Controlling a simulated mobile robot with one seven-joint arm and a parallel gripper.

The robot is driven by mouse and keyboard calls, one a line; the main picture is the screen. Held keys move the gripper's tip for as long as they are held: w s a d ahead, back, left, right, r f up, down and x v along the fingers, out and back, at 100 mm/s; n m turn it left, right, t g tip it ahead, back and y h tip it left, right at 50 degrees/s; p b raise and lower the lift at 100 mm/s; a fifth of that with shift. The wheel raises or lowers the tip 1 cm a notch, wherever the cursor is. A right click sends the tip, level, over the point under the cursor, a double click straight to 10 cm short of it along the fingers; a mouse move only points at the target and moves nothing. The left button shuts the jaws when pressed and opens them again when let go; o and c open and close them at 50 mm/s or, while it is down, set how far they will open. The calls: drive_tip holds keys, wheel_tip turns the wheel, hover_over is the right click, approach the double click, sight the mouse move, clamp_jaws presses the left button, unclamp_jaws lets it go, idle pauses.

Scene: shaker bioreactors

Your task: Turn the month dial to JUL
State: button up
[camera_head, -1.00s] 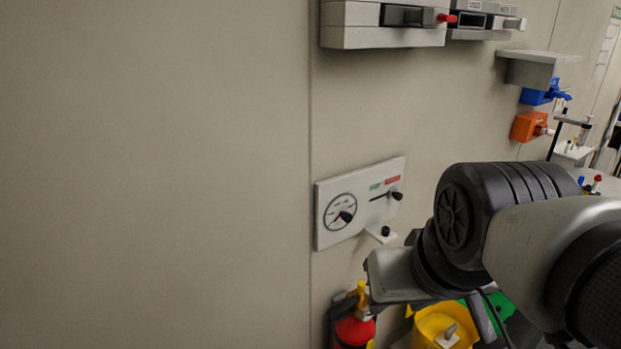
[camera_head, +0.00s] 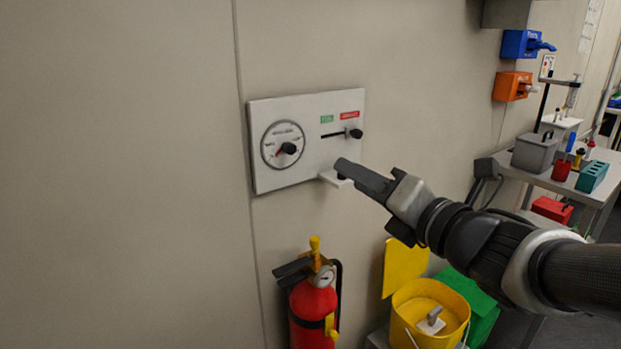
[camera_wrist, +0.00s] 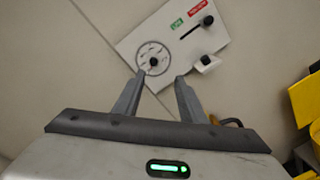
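The month dial (camera_head: 283,145) is a round ringed scale on the left part of a white wall panel (camera_head: 305,169). Its black knob (camera_head: 289,148) sits near the centre, with a reddish pointer toward the lower left. The month lettering is too small to read. My gripper (camera_head: 343,168) is in front of the panel's lower right, apart from the dial. In the wrist view the dial (camera_wrist: 154,59) lies just beyond the fingertips, nearest the left finger. My gripper (camera_wrist: 160,78) is open there, with a clear gap and nothing between its fingers.
A slider knob (camera_head: 356,133) and a small ledge (camera_head: 333,179) are on the panel's right side. Below stand a red fire extinguisher (camera_head: 313,303) and a yellow bucket (camera_head: 410,314). A bench with a grey box (camera_head: 534,153) is at right. The wall left is bare.

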drive_tip(key=n+y, duration=0.1)
drive_tip(key=p, duration=0.5)
approach(292, 151)
drive_tip(key=shift+n, duration=0.4)
drive_tip(key=x, duration=0.8)
drive_tip(key=shift+w+a, duration=0.1)
drive_tip(key=shift+w, duration=0.05)
clamp_jaws()
